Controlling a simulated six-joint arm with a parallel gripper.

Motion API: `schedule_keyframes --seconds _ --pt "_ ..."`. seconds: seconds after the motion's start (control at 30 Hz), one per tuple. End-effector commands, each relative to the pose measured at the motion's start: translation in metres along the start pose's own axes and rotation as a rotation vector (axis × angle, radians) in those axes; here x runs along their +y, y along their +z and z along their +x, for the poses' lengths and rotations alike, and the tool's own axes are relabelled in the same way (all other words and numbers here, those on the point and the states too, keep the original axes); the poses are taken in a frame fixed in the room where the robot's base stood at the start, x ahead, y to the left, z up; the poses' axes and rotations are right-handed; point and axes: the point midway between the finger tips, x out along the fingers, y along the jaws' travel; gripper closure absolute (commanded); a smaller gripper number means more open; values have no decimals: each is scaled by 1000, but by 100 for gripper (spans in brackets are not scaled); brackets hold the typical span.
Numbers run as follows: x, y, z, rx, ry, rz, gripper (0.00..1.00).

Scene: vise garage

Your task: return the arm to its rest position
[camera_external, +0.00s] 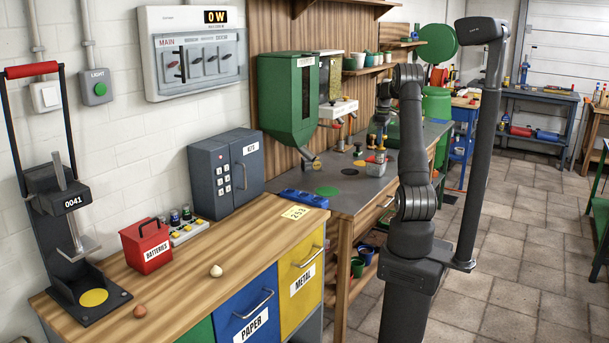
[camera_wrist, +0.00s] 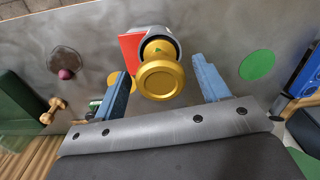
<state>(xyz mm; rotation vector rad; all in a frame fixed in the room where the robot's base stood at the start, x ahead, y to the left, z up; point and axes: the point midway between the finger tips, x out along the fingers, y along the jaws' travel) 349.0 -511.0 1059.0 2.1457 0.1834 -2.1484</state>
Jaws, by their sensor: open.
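My arm stands at the right of the workbench in the external view. My gripper (camera_external: 381,137) points down over the grey bench top (camera_external: 328,206), partly hidden by my arm. In the wrist view my gripper (camera_wrist: 162,68) is open, with its two blue fingers well apart. A round gold knob (camera_wrist: 160,80) on a grey body shows between the fingers, with a red part (camera_wrist: 130,50) behind it. It seems to be the small grey and red item (camera_external: 376,167) below my gripper in the external view. I see no contact between fingers and knob.
A green dispenser (camera_external: 289,95) hangs on the wall behind. The wooden counter (camera_external: 190,272) holds a red batteries box (camera_external: 146,246). The floor at right is clear.

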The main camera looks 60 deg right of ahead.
Motion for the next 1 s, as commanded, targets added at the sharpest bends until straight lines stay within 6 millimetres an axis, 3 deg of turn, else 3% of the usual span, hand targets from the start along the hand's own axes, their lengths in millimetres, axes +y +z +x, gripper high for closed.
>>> schedule_keyframes --seconds 0.1,0.77,1.0 --pt "0 0 -25 1 0 0 32" --pt "-13 117 -92 0 -1 3 32" --pt "-33 70 -84 -2 -4 -94 32"
